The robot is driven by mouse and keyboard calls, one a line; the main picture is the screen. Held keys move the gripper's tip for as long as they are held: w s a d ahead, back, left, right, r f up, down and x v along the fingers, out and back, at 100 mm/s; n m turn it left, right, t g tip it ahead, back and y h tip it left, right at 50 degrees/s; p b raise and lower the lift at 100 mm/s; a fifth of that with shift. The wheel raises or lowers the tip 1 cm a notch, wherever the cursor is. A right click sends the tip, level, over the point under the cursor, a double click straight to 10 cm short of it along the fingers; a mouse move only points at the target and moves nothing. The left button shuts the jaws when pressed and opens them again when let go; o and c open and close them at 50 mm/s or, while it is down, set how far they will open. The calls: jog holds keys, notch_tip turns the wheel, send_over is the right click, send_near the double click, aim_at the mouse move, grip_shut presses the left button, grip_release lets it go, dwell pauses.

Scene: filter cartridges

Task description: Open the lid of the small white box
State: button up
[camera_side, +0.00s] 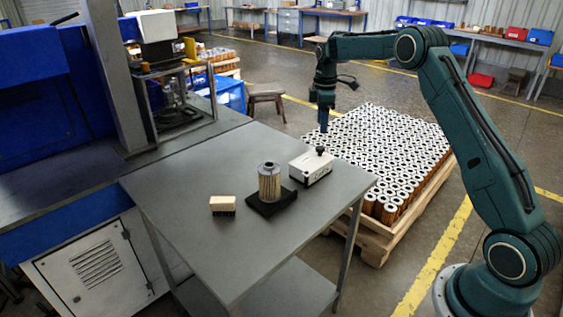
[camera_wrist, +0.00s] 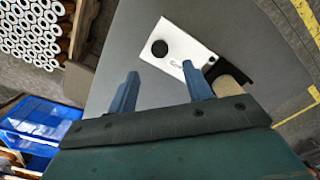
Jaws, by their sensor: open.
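The small white box (camera_side: 311,168) sits on the grey table near its far right edge, with its lid shut and a black round knob (camera_side: 320,150) on top. In the wrist view the white box (camera_wrist: 180,52) shows from above with its black knob (camera_wrist: 159,48). My gripper (camera_side: 323,130) is above the table, just beyond the box and higher than the knob. Its two blue fingers (camera_wrist: 163,90) are apart with nothing between them in the wrist view. The box lies past the fingertips, apart from them as far as I can tell.
A filter cartridge (camera_side: 269,182) stands on a black base (camera_side: 271,202) left of the box. A wooden-backed brush (camera_side: 223,205) lies further left. A pallet of many cartridges (camera_side: 385,150) stands behind the table (camera_side: 190,215). The table's front is clear.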

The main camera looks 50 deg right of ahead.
aim_at(320, 147)
notch_tip(320, 147, down, 8)
jog(key=shift+f, duration=0.2)
dwell(0.4)
grip_shut()
